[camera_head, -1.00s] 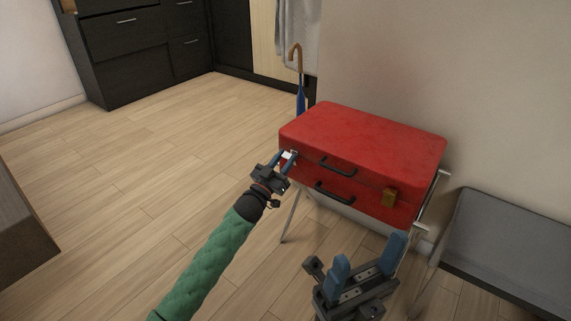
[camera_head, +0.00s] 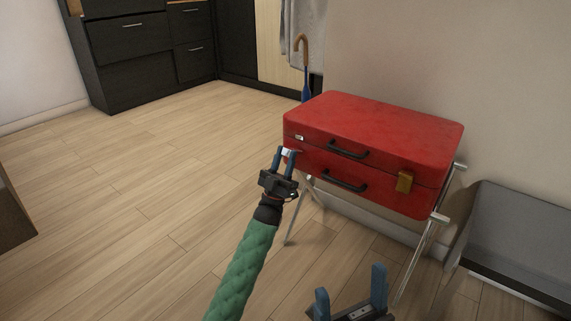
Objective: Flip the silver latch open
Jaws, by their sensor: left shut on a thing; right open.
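A closed red suitcase (camera_head: 370,120) rests on a folding metal stand. The silver latch (camera_head: 290,152) is at the left end of its front face, partly hidden by my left gripper (camera_head: 284,154). My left gripper is shut on the silver latch, with its blue fingertips at the suitcase's front left corner. A small silver plate (camera_head: 299,137) shows on the lid's front just above the fingers. My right gripper (camera_head: 350,285) is open and empty, low in the picture, in front of and below the suitcase.
The stand's metal legs (camera_head: 425,250) are below. A grey bench (camera_head: 520,235) stands at the right, and an umbrella (camera_head: 305,75) behind. The wooden floor at left is clear.

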